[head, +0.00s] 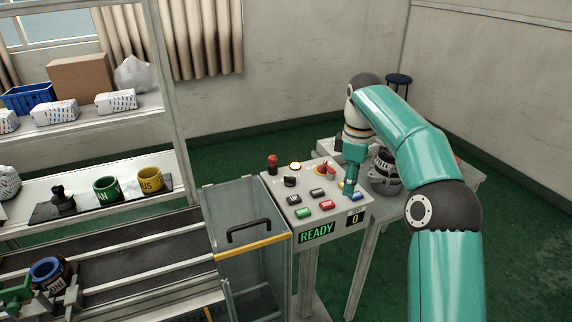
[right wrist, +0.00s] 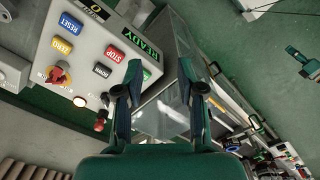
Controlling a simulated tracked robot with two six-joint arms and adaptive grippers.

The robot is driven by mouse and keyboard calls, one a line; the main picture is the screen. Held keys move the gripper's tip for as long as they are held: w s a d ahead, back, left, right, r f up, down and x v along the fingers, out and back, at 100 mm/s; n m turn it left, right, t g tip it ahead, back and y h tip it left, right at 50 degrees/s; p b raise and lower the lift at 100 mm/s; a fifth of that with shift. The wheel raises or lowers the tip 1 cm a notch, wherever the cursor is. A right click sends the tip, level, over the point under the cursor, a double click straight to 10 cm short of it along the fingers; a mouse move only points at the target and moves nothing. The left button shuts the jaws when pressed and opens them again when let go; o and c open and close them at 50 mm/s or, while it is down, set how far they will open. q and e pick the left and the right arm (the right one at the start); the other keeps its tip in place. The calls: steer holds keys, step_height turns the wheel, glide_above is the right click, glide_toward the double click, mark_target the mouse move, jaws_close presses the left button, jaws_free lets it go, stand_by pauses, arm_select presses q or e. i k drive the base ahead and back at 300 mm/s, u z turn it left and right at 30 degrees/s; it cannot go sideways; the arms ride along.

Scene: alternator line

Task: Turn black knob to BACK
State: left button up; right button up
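The grey control panel (head: 282,208) stands in the middle of the head view and shows turned around in the right wrist view (right wrist: 95,30). The black knob (head: 290,182) is at its back left, in front of a lit round lamp (head: 295,166). In the right wrist view it is partly hidden beside the left finger, and its pointer cannot be read. My right gripper (head: 348,187) is over the panel's right side, apart from the black knob. In the right wrist view its fingers (right wrist: 160,75) are spread with nothing between them. My left gripper does not show clearly.
A red-topped lever (head: 272,162) stands behind the black knob. A red knob on yellow (head: 325,168) and several coloured buttons share the panel. A clear-walled guard with a black handle (head: 248,231) adjoins it on the left. A pot-like part (head: 385,180) stands right of my gripper.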

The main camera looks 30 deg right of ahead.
mark_target(288, 181)
steer(key=i, duration=0.95)
steer(key=u, duration=0.05)
